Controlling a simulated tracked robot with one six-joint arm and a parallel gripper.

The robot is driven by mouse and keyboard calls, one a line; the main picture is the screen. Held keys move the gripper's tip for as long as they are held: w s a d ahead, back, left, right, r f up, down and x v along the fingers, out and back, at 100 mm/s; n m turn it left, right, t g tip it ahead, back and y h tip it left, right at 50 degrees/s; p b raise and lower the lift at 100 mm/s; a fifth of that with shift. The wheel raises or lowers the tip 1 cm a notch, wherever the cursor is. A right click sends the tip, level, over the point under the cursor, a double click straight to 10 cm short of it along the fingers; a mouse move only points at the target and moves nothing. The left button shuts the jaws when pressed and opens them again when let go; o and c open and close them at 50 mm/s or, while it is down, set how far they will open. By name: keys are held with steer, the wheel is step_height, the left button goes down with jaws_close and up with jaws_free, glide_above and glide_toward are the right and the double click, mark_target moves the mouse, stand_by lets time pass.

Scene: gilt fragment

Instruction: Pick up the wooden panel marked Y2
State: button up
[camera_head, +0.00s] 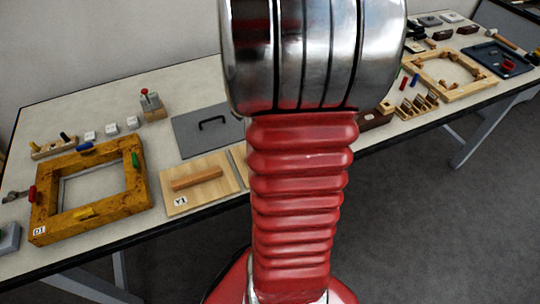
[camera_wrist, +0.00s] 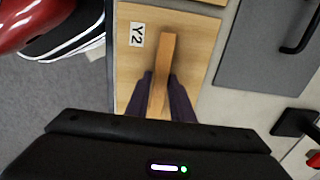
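The wooden panel marked Y2 (camera_wrist: 195,60) lies flat in the wrist view, with its white label at the upper left. A wooden bar handle (camera_wrist: 168,50) stands along its middle. My gripper (camera_wrist: 161,75) has its two dark fingers on either side of this bar, close to its faces. I cannot tell whether the fingers press on the bar. In the head view, my red and chrome arm hides most of a second wooden panel (camera_head: 239,165), of which only a strip shows. My gripper is hidden there.
Another wooden panel with a bar (camera_head: 208,163) lies just left of that strip. A grey plate with a black handle (camera_head: 190,133) lies behind. A yellow-brown frame with coloured clips (camera_head: 135,200) stands at left. The table's dark front edge (camera_head: 110,246) runs close by.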

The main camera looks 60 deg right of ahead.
jaws_close()
step_height(320, 180, up, 10)
stand_by(0.8)
stand_by(0.4)
